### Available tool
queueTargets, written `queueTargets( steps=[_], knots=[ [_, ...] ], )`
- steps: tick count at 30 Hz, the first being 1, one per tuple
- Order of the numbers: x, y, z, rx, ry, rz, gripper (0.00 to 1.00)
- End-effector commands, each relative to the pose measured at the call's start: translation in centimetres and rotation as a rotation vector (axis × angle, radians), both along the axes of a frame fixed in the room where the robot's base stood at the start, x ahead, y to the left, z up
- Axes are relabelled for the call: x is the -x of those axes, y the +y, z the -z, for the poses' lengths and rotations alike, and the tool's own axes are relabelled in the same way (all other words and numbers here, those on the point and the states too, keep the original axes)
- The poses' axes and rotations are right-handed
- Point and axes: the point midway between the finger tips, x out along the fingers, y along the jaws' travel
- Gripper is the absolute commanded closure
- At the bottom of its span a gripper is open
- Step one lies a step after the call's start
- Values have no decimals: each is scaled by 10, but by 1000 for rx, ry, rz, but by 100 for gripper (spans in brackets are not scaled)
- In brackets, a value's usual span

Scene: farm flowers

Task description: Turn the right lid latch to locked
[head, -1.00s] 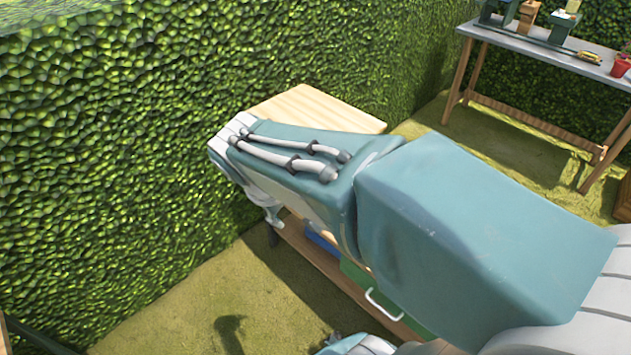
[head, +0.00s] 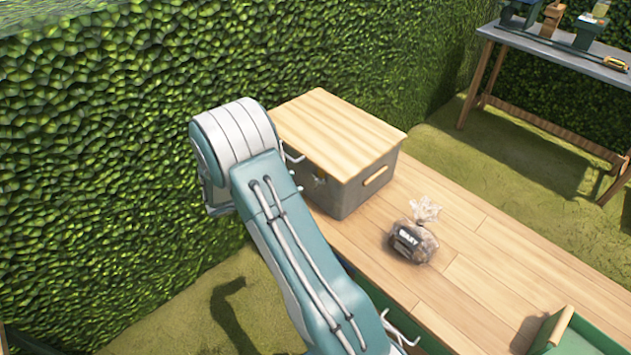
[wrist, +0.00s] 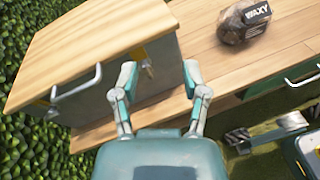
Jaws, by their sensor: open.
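A grey box (head: 350,196) with a light wooden lid (head: 338,130) stands on the wooden bench. In the wrist view the lid (wrist: 95,40) fills the upper left. The latch also shows faintly in the head view (head: 320,177).
A clear bag with a dark WAXY label (head: 412,240) lies on the bench (head: 480,250) right of the box. A green tray (head: 580,335) is at the lower right. A hedge (head: 120,130) stands behind. A grey-topped table (head: 560,50) is at the back right.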

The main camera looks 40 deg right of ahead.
Motion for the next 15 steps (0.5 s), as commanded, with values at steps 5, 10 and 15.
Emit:
queueTargets(
  steps=[5, 10, 15],
  knots=[
    [-21, -8, 60, 121, 160, -129, 42],
    [-31, -9, 96, 195, 247, -216, 42],
    [-34, -12, 107, 218, 271, -246, 42]
  ],
)
